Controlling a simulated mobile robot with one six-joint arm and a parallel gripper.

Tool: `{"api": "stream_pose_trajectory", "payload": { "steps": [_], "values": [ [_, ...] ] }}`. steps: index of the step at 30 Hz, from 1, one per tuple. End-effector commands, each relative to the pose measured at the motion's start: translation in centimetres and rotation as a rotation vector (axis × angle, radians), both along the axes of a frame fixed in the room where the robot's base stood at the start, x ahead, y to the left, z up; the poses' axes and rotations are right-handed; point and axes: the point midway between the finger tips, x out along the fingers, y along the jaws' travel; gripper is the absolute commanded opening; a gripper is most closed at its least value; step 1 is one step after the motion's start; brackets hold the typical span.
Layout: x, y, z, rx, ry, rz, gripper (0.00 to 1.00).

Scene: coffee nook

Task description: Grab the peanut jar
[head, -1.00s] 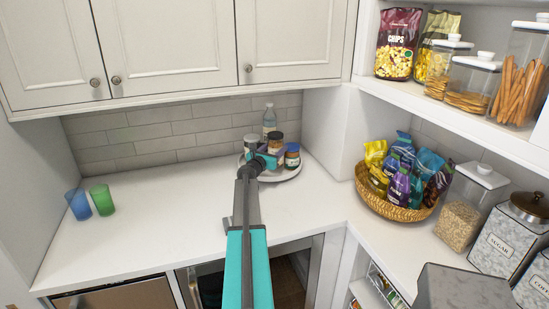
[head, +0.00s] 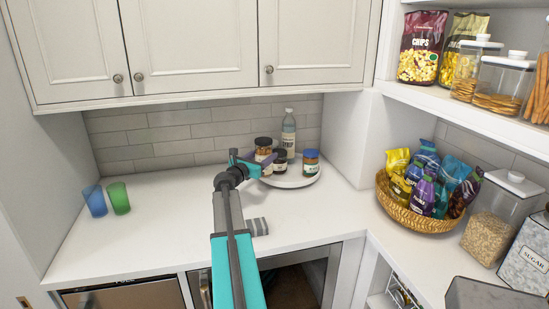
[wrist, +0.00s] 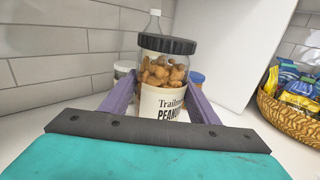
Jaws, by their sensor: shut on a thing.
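The peanut jar (head: 263,151) is clear with a black lid and a white label, filled with brown nuts. In the wrist view the jar (wrist: 163,74) stands upright between the two purple fingers of my gripper (wrist: 162,92), which is shut on it. In the head view my gripper (head: 254,158) is at the left side of the round white tray (head: 290,183). The jar's base is hidden, so I cannot tell whether it is clear of the tray.
On the tray are a clear bottle (head: 288,137), a small dark-lidded jar (head: 280,161) and a blue-lidded jar (head: 311,164). A grey striped piece (head: 256,227) lies on the counter. Two cups, blue (head: 95,201) and green (head: 119,198), stand left. A snack basket (head: 417,219) stands right.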

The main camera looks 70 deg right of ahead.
Motion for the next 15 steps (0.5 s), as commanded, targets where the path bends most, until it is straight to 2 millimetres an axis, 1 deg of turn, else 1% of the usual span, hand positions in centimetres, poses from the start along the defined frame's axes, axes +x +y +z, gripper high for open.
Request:
{"api": "stream_pose_trajectory", "payload": {
  "steps": [1, 6, 10, 15],
  "values": [
    [0.4, 0.9, 0.0, -0.002, 0.0, 0.001, 0.18],
    [1.4, 2.5, 0.1, -0.002, 0.0, 0.0, 0.18],
    [1.8, 3.2, 0.1, -0.002, 0.0, 0.0, 0.18],
    [2.0, 3.4, 0.1, -0.002, 0.0, 0.0, 0.18]
  ]
}}
